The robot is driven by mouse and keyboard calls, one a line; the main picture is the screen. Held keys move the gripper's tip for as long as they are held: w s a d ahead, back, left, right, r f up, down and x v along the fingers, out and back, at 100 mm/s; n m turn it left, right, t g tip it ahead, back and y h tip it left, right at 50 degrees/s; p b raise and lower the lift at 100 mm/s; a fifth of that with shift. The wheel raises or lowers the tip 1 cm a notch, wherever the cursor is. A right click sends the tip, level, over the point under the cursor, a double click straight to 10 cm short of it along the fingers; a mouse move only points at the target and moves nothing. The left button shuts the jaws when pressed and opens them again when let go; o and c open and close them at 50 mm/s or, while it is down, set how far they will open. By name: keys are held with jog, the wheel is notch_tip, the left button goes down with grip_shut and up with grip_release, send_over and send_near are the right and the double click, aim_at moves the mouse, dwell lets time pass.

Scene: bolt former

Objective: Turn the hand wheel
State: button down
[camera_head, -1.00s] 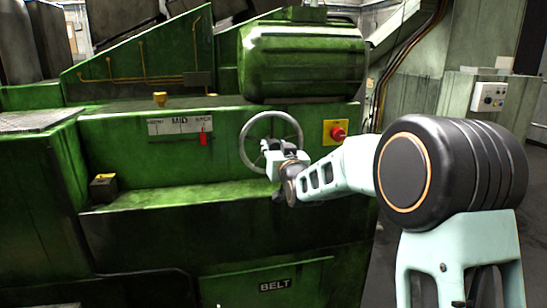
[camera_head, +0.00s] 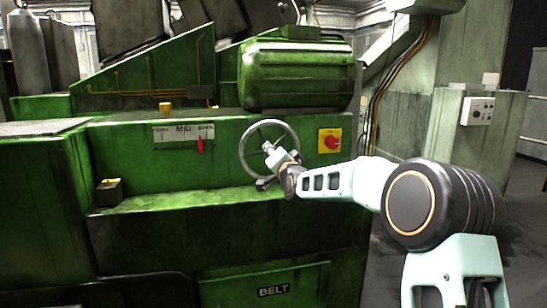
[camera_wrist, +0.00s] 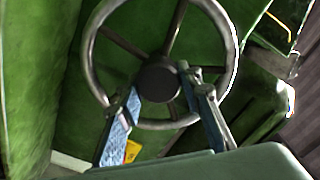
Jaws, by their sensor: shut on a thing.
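The grey metal hand wheel (camera_head: 243,152) is mounted on the front of the green machine, left of the red button. Its rim, spokes and dark hub fill the top of the wrist view (camera_wrist: 232,50). My gripper (camera_head: 268,150) reaches it from the lower right. In the wrist view my two fingers (camera_wrist: 159,82) cross the lower rim and lie on either side of the hub, shut on the wheel. The exact contact at the fingertips is hard to make out.
A red button on a yellow plate (camera_head: 330,141) sits just right of the wheel, close above my forearm. A red lever (camera_head: 200,146) hangs under a labelled scale on the left. A green motor drum (camera_head: 298,78) is above. A ledge (camera_head: 170,198) juts out below.

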jog(key=shift+r, duration=0.2)
dwell(0.4)
jog(key=c, duration=1.4)
grip_release()
jog(key=shift+f, duration=0.15)
jog(key=shift+o, duration=0.2)
jog(key=v, duration=1.2)
